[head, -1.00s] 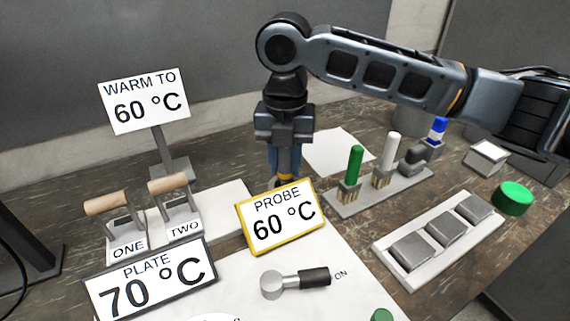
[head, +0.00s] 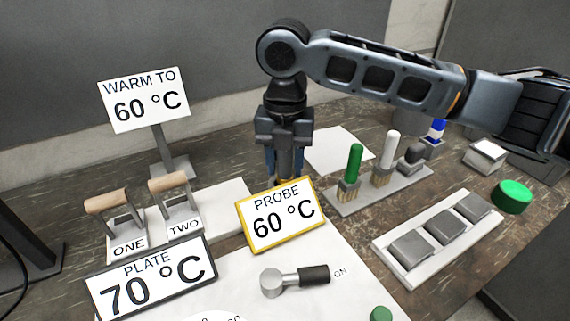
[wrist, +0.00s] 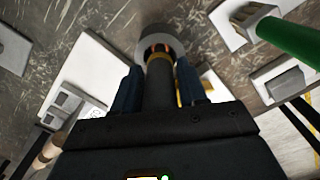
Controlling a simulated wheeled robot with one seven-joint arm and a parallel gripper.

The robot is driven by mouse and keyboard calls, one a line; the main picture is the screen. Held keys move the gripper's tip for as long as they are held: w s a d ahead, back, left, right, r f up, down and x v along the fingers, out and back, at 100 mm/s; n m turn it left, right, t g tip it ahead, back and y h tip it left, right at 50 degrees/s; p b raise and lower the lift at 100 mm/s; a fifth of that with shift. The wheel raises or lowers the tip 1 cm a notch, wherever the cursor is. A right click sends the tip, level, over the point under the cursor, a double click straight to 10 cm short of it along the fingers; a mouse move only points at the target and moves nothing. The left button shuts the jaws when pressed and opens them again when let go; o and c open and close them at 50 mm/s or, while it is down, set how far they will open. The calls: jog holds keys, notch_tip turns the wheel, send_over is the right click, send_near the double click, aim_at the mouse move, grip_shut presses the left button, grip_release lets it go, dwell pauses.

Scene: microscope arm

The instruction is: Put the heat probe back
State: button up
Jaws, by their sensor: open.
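The heat probe (wrist: 159,85), a dark rod with a yellow band, stands in a round grey holder (wrist: 183,42) in the wrist view. An orange-copper part shows inside the holder's mouth. My gripper (wrist: 160,92) is open, with one blue finger on each side of the probe, apart from it. In the head view my gripper (head: 284,168) points down behind the yellow-framed PROBE sign (head: 280,215), which reads 60 °C. The sign hides the holder and the probe's lower end there. The WARM TO sign (head: 147,100) reads 60 °C and the PLATE sign (head: 150,279) reads 70 °C.
Levers ONE (head: 107,200) and TWO (head: 168,183) stand left of my gripper. A rack (head: 400,182) with green and white handled brushes stands to the right. Grey blocks on a white tray (head: 383,250) and a green button (head: 512,197) lie further right.

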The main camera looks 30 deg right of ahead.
notch_tip(320, 180, up, 12)
jog(key=shift+f+b, duration=0.25)
jog(key=shift+b, duration=0.3)
dwell(1.1)
